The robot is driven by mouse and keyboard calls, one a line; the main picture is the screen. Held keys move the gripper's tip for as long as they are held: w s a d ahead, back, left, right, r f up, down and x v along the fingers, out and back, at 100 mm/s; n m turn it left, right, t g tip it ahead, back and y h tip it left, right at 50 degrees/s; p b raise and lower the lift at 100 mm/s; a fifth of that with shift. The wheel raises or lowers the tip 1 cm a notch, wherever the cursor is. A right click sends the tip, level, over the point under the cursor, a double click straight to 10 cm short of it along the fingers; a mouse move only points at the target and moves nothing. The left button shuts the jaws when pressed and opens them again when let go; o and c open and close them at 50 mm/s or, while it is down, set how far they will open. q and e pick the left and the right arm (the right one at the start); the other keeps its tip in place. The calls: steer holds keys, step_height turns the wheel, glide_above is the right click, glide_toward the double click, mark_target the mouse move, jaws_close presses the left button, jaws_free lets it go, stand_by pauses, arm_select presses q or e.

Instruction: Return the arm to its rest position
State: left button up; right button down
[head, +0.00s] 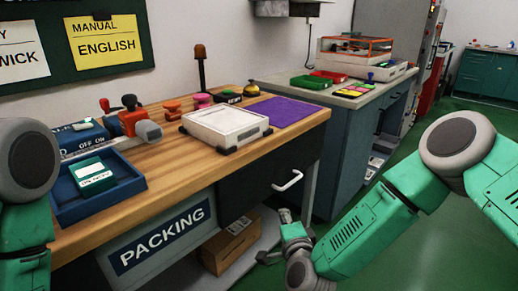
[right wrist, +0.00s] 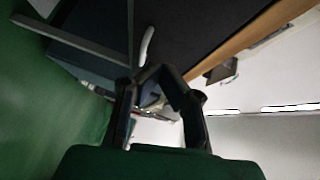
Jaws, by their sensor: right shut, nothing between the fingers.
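My right arm, green with grey joints, comes in from the right of the head view. Its gripper (head: 284,236) hangs low in front of the packing bench (head: 215,172), beside the open space under the black drawer (head: 262,187). In the right wrist view the dark fingers (right wrist: 157,76) come together at their tips, shut with nothing between them. The white drawer handle (right wrist: 146,46) shows just beyond them; I cannot tell the exact gap. My left arm shows only in part at the left edge of the head view, and its gripper is out of the picture.
The bench carries a blue tray (head: 70,210), a white case (head: 225,126) and a purple mat (head: 291,111). A cardboard box (head: 230,245) sits on the lower shelf. A second bench (head: 345,125) stands behind. Green floor (head: 400,262) lies open to the right.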

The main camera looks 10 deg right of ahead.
steer(key=s+d+f+n+g+y+p, duration=0.1)
steer(key=s+d+f+n+g+p, duration=0.2)
steer(key=s, duration=0.6)
steer(key=s+d+f+n+g+p, duration=0.1)
steer(key=s+f+n+g, duration=0.4)
steer(key=s, duration=0.4)
steer(key=s+d+f+n+g+y+p, duration=0.1)
steer(key=s+d+f+n+g+p, duration=0.15)
steer(key=s+n, duration=0.45)
steer(key=s+d+r+g+h+p, duration=0.1)
steer(key=s+d+g, duration=0.1)
steer(key=s+d, duration=0.2)
steer(key=s+d+r+n+g+h, duration=0.1)
steer(key=s+d+r+g, duration=0.1)
steer(key=s, duration=0.7)
steer(key=d+g, duration=0.1)
steer(key=d, duration=0.1)
steer(key=shift+s+d+h+p, duration=0.3)
steer(key=shift+s+d+p, duration=0.05)
steer(key=shift+s, duration=0.05)
steer(key=shift+w, duration=0.1)
steer(key=shift+w+a, duration=0.1)
